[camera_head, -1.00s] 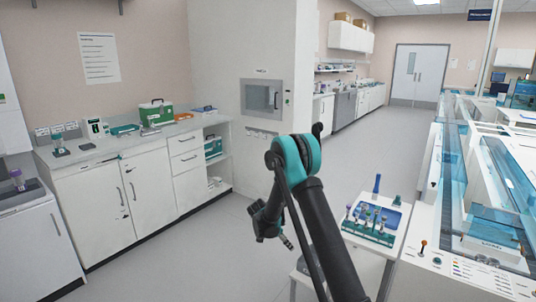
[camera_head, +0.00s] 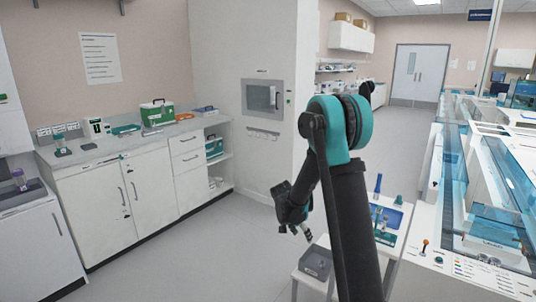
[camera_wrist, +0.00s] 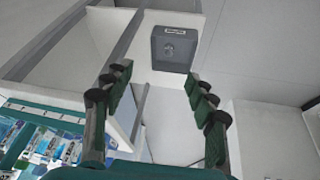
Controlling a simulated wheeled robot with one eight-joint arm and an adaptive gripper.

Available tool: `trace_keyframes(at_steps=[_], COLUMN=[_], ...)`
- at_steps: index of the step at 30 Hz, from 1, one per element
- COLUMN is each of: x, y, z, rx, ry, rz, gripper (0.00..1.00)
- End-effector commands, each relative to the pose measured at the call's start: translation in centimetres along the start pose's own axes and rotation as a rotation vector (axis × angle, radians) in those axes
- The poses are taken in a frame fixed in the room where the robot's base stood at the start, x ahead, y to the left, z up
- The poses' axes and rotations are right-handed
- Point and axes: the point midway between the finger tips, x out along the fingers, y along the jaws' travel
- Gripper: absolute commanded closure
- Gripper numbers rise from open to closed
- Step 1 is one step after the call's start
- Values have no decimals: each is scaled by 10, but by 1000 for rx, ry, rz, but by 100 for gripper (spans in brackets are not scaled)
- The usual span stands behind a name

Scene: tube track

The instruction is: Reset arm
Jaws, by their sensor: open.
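My gripper (camera_head: 300,230) hangs in the middle of the head view, over the floor and the front left part of a small white stand. In the wrist view my gripper (camera_wrist: 155,95) shows two dark green padded fingers spread wide apart. It is open, and nothing is between the fingers.
A blue tray with tubes (camera_head: 386,222) stands on the white stand, partly hidden by my arm. A track bench (camera_head: 460,270) runs along the right. A counter (camera_head: 95,150) lines the left wall. The floor (camera_head: 190,255) at left is clear.

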Motion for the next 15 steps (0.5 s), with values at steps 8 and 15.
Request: trace_keyframes(at_steps=[8,15], x=[-51,-82], y=[81,146], z=[11,38], rx=[-198,-366], ry=[-55,-75], rz=[-87,-176], gripper=[43,43])
